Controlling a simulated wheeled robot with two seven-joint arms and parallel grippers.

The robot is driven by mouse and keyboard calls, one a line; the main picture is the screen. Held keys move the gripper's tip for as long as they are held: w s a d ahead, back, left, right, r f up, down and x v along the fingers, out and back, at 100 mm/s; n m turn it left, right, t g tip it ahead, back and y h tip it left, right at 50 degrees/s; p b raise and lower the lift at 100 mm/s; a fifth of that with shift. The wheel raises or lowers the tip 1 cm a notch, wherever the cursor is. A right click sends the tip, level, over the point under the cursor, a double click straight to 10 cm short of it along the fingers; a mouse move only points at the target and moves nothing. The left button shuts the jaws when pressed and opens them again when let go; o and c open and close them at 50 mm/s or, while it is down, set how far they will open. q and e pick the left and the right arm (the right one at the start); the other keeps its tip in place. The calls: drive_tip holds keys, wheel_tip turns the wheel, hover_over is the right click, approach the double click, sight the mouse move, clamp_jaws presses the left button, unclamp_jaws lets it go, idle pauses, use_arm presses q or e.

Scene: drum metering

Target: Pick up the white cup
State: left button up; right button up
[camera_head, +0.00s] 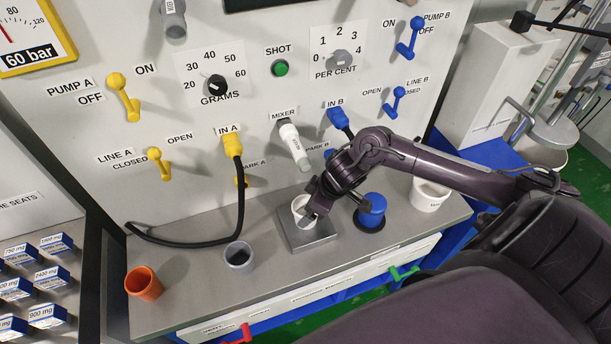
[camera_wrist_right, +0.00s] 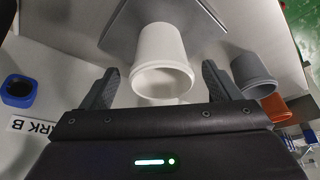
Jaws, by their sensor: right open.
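The white cup (camera_head: 298,205) stands on a square grey metal plate (camera_head: 311,240) on the bench, below the mixer nozzle (camera_head: 294,146). My right gripper (camera_head: 312,208) is at the cup, and its fingers partly cover it in the head view. In the right wrist view the white cup (camera_wrist_right: 163,55) lies between the two open fingers of my right gripper (camera_wrist_right: 160,72), with its open rim facing the camera. A gap shows on each side between cup and finger. My left gripper is not in view.
A grey cup (camera_head: 239,257) and an orange cup (camera_head: 144,284) stand on the bench to the left. A blue-topped object (camera_head: 372,208) and a white container (camera_head: 429,195) stand to the right. A black hose (camera_head: 185,241) hangs from IN A onto the bench.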

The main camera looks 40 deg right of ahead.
sight(304, 211)
drive_tip(key=shift+w+a+r, duration=0.1)
drive_tip(key=shift+w+a, duration=0.15)
drive_tip(key=shift+w, duration=0.05)
drive_tip(key=x, duration=0.5)
drive_tip(key=c, duration=1.2)
